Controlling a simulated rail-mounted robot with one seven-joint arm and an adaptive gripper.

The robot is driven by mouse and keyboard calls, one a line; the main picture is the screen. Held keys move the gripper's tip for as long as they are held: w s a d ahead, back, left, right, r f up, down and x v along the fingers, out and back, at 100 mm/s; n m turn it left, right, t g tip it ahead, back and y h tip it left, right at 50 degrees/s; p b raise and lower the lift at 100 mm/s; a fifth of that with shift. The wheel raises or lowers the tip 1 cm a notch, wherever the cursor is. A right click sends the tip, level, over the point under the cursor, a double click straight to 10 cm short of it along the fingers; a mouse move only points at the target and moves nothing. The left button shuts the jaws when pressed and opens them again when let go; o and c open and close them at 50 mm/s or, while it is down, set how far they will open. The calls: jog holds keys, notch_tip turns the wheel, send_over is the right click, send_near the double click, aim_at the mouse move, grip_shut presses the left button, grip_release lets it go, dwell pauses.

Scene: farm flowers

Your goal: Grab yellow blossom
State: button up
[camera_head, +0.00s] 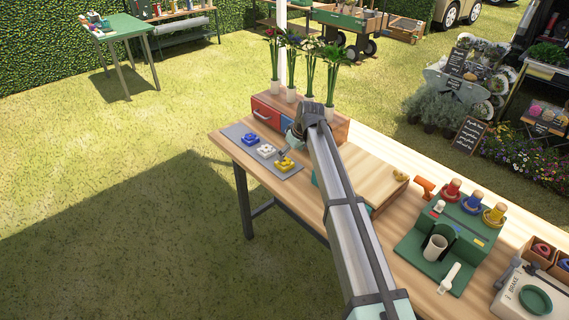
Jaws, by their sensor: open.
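The yellow blossom (286,164) lies at the right end of a grey mat (237,131) near the table's left front edge. A white blossom (266,151) and a blue blossom (250,140) lie in a row to its left on the same mat. My gripper (284,155) is small in view and partly hidden behind my arm. It is open, just above and behind the yellow blossom. I cannot tell whether it touches the blossom.
A wooden unit with a red drawer (266,114) and several vases of flowers (309,75) stands behind the mat. A wooden board (376,184) lies right of my arm. A green stand (443,249) with coloured knobs is further right. Grass lies left of the table.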

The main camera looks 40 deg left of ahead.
aim_at(284, 162)
jog(key=shift+s+p+x, duration=0.2)
jog(key=shift+p+x, duration=0.75)
jog(key=shift+x, duration=2.15)
jog(key=shift+a, duration=0.1)
jog(key=c, duration=1.2)
